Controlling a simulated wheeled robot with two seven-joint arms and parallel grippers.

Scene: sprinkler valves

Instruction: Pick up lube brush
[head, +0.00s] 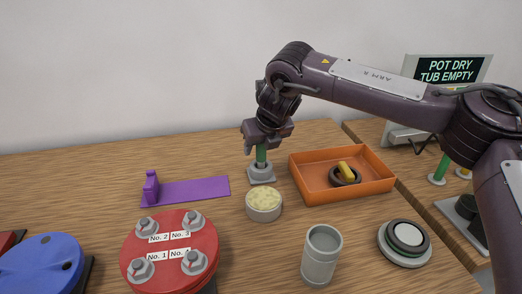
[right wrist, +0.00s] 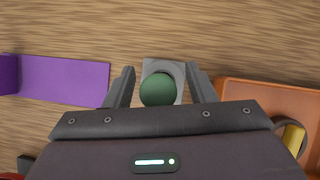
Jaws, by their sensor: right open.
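The lube brush, taken to be the green-handled item (head: 261,154), stands upright in a grey square-based holder (head: 261,175) near the back middle of the table. Its round green top (right wrist: 158,90) shows in the right wrist view, with the holder's pale base (right wrist: 164,67) beneath it. My right gripper (head: 264,143) is above the holder, pointing down around the upper handle. In the right wrist view its open fingers (right wrist: 161,84) stand on either side of the green top, with gaps on both sides. The brush's lower end is hidden in the holder. My left gripper is out of view.
An orange tray (head: 377,186) with a dark ring and yellow piece stands just right. A purple stand (head: 195,190) lies left. A tub of pale grease (head: 263,206), red valve pot (head: 139,238), grey cup (head: 321,255) and round dark-topped part (head: 407,237) stand nearer.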

